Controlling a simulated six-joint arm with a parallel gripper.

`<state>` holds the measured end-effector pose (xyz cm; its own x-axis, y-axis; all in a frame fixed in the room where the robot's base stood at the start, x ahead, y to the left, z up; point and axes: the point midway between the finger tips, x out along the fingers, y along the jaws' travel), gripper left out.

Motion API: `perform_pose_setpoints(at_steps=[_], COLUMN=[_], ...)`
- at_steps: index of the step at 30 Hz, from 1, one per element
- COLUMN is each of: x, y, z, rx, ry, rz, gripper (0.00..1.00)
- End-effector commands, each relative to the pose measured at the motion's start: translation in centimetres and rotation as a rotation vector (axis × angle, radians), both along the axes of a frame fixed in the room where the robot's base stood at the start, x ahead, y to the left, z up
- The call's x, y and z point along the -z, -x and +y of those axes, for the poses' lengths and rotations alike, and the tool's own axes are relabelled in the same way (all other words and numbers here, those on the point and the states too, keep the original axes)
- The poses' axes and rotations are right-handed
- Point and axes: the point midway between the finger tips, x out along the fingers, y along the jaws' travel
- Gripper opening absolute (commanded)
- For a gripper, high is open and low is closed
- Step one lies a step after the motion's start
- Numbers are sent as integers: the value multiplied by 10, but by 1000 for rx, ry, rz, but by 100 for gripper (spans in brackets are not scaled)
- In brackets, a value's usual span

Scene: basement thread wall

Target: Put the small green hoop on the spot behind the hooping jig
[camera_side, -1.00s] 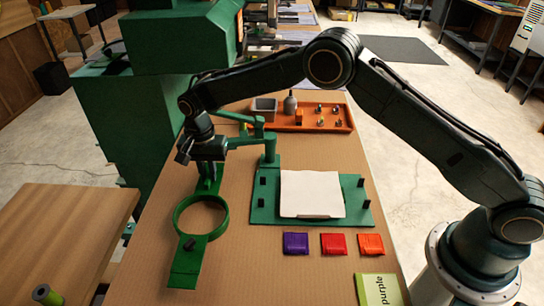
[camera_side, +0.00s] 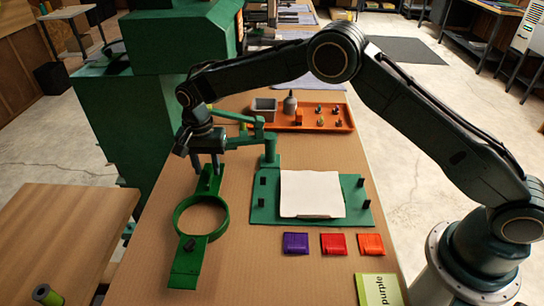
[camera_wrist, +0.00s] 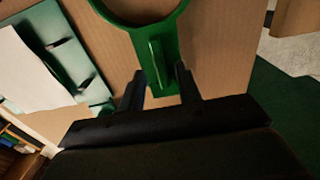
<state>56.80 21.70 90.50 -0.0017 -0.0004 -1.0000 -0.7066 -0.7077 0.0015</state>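The green hoop (camera_side: 226,217) lies flat on the tan table, left of the hooping jig (camera_side: 258,208). It has a near arm with a dark knob and a far tab. The jig is a green board with black pegs and a white cloth on it. My gripper (camera_side: 207,171) is above the hoop's far tab, fingers pointing down and spread apart. In the wrist view, my gripper (camera_wrist: 163,82) has its fingers on either side of the tab's upright ridge (camera_wrist: 156,50), with gaps showing. The hoop's ring (camera_wrist: 178,14) is cut off at the top there.
A green post with a jointed arm (camera_side: 269,148) stands at the jig's far left corner. Behind is an orange tray (camera_side: 345,126) with a grey bin, bottle and small parts. Purple, red and orange packets (camera_side: 333,244) lie in front. A large green machine (camera_side: 125,125) stands left.

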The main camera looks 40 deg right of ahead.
Motion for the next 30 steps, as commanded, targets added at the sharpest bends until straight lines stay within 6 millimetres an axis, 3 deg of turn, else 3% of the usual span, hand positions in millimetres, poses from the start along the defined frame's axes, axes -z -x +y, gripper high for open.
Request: perform_pose_setpoints(at_steps=[15,21,30], x=[-80,-95,-99], y=[-1,-1,0], z=[0,0,0], rx=[0,0,0], ry=[-2,-2,-1], rz=[-4,-2,0], gripper=[34,34,34])
